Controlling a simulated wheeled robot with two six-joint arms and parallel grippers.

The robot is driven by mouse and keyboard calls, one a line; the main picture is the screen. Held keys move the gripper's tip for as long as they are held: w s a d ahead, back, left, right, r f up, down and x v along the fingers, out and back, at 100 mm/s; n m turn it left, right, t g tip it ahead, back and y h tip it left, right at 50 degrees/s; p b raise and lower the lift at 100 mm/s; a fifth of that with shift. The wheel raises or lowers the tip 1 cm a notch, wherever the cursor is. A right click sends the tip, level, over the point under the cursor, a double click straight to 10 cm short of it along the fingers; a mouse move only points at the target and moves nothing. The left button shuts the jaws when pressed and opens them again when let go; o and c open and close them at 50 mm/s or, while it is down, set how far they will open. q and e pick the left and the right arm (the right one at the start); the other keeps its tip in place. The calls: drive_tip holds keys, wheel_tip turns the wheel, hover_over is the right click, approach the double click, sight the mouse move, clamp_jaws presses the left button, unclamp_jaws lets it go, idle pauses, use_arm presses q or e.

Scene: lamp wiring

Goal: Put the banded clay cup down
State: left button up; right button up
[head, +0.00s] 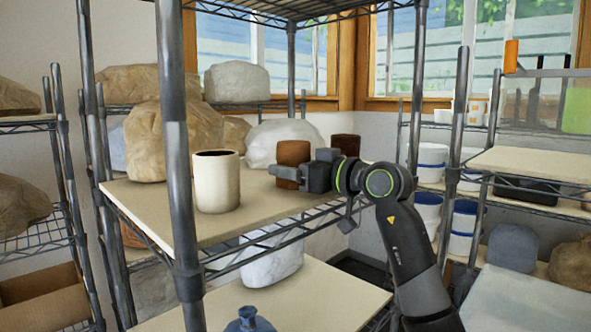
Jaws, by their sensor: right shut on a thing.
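The brown clay cup (293,153) is in my right gripper, over the board of the middle rack shelf (255,207), near its right part. My right gripper (290,174) reaches in from the right and is shut on the cup's side. The cup looks upright. A grey finger covers its lower front, so I cannot tell whether its base touches the board or hangs just above it. Bands on the cup are too small to make out. My left gripper is not in view.
A cream cylinder (215,182) stands left on the same shelf. A darker brown cup (346,145) is behind my gripper. Wrapped clay bags (288,140) fill the back. A rack post (177,160) stands in front at left. The board between cylinder and held cup is clear.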

drive_tip(key=shift+s+a, duration=0.1)
drive_tip(key=shift+a, duration=0.1)
drive_tip(key=o, duration=0.8)
drive_tip(key=shift+f, duration=0.1)
drive_tip(key=o, duration=0.3)
drive_tip(key=shift+d, duration=0.3)
drive_tip(key=shift+o, duration=0.2)
drive_tip(key=shift+b+v, duration=0.75)
drive_tip(key=shift+v, duration=0.5)
drive_tip(key=p+v, duration=0.2)
drive_tip(key=v, duration=0.1)
drive_tip(key=shift+d+r, duration=0.15)
drive_tip(key=shift+r, duration=0.15)
drive_tip(key=p+v, duration=0.4)
drive_tip(key=p, duration=0.1)
drive_tip(key=shift+s+d+p, duration=0.2)
drive_tip(key=shift+s+p, duration=0.05)
drive_tip(key=shift+p, duration=0.05)
use_arm(q)
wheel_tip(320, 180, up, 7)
drive_tip(key=p, duration=0.1)
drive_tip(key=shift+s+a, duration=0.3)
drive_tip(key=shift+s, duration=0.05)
use_arm(e)
drive_tip(key=shift+v, duration=0.8)
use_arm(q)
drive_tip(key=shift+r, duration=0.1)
use_arm(e)
drive_tip(key=shift+f, duration=0.15)
